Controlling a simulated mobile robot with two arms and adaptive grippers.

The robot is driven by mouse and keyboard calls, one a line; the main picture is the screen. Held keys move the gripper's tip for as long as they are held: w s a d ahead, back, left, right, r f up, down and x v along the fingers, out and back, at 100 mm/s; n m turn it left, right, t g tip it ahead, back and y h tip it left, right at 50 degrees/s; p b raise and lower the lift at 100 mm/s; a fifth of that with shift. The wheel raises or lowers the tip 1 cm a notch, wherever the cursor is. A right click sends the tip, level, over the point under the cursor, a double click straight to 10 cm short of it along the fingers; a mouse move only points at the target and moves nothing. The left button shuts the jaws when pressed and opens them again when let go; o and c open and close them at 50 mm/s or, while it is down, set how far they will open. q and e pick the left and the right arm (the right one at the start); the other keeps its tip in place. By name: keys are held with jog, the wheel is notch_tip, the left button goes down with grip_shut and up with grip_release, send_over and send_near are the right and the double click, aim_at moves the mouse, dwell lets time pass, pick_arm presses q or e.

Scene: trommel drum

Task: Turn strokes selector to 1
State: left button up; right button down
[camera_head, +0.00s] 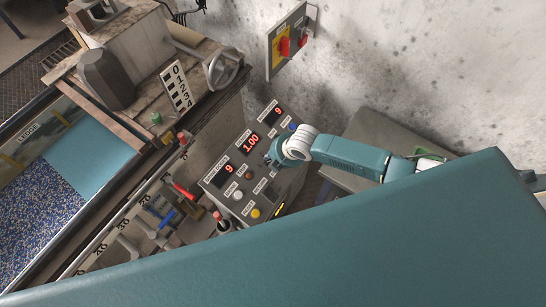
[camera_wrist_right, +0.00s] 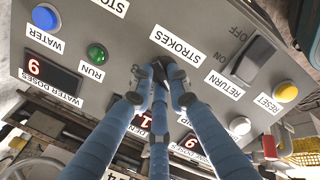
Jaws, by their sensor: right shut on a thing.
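The grey control panel (camera_head: 225,200) carries lit red displays reading 9, 1.00 and 9. In the right wrist view the panel appears upside down. The strokes selector (camera_wrist_right: 159,70), a small dark knob, sits beside the white STROKES label (camera_wrist_right: 177,46). My right gripper (camera_wrist_right: 156,82) is shut on this knob, its blue fingers around it. The fingers hide most of the knob, so I cannot tell its setting. In the head view my right gripper (camera_head: 272,158) is at the panel's right side, and the knob is hidden there. My left gripper is not in view.
Near the fingers are a green RUN button (camera_wrist_right: 96,53), a blue WATER button (camera_wrist_right: 45,17), a black RETURN switch (camera_wrist_right: 254,60) and a yellow RESET button (camera_wrist_right: 286,92). A wall box with a red switch (camera_head: 284,46) is behind. Levers with red handles (camera_head: 184,190) stand left of the panel.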

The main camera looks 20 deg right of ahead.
dwell(0.4)
jog(key=c, duration=1.7)
grip_release()
jog(key=shift+o, duration=0.2)
jog(key=shift+r, duration=0.1)
jog(key=v, duration=1.1)
jog(key=shift+s+r, duration=0.2)
jog(key=shift+r, duration=0.15)
